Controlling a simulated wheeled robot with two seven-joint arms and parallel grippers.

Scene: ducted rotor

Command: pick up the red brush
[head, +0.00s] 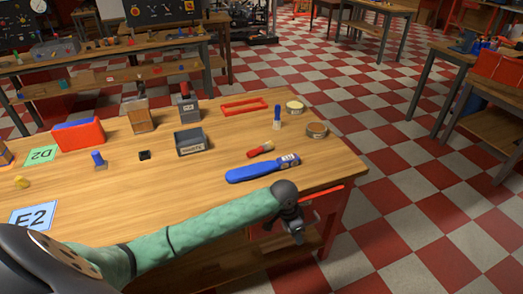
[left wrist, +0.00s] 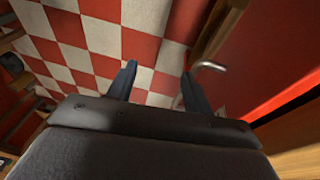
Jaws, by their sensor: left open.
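A small red object with a pale section, which looks like the red brush (head: 261,149), lies on the wooden table in the head view, behind a blue tool. My left gripper (head: 297,236) hangs past the table's front right edge, in front of and lower than the brush. In the left wrist view my left gripper (left wrist: 159,72) has its two fingers apart with nothing between them, over the checkered floor. The brush does not show in the left wrist view. My right gripper is in neither view.
A blue tool (head: 262,168) lies between the brush and the table edge. A blue-and-white bottle (head: 277,118), a round tin (head: 316,130) and a grey bin (head: 191,142) stand around it. A red panel with a metal handle (left wrist: 209,66) is close to my left fingers.

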